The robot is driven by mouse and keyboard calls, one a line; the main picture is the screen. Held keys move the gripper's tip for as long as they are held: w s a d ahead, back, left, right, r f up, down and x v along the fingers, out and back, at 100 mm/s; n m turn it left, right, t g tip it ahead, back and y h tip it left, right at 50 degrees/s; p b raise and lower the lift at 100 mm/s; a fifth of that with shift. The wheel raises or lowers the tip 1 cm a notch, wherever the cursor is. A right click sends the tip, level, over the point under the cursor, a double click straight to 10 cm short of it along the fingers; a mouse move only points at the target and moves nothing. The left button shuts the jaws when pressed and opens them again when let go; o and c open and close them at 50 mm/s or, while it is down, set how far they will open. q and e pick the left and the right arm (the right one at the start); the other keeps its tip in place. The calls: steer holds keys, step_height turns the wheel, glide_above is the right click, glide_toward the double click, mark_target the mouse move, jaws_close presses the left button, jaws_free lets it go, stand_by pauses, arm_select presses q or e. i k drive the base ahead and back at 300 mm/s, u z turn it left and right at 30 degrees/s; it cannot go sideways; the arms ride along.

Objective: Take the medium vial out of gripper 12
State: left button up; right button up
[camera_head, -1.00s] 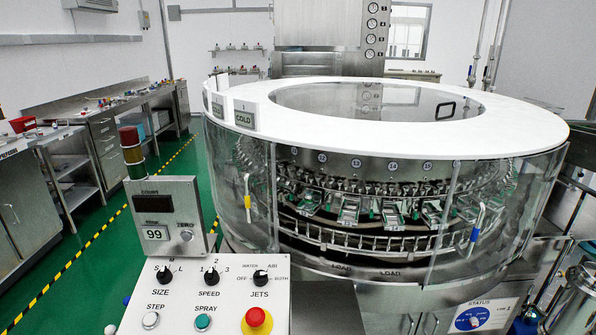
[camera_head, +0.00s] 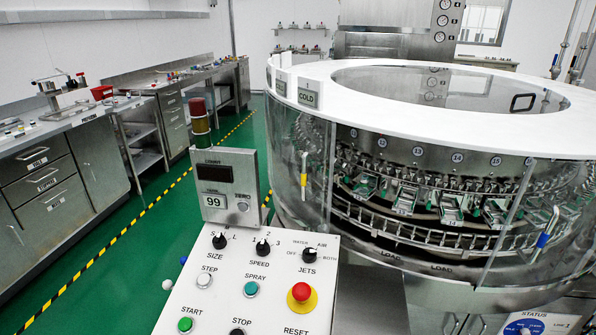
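The rotary washer (camera_head: 430,88) has a white ring top and clear guard panels. Behind the guard, small number plates run along the drum, and plate 12 (camera_head: 382,142) is left of plates 13, 14 and 15. The washer gripper below plate 12 (camera_head: 365,187) is one of several metal and green holders around the drum. I cannot make out a medium vial in it; the holders are too small and cluttered to tell. Neither of my grippers is in view.
A control panel (camera_head: 240,285) with knobs and buttons and a display box (camera_head: 226,188) showing 99 stand in front. A signal tower (camera_head: 199,120) rises behind. Clear guard panels with yellow (camera_head: 304,172) and blue (camera_head: 546,232) handles surround the drum. Benches (camera_head: 60,125) line the left; green floor is open between.

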mark_target(363, 184)
steer(key=k, duration=0.5)
steer(key=z, duration=1.7)
steer(key=i, duration=1.4)
steer(key=u, duration=2.8)
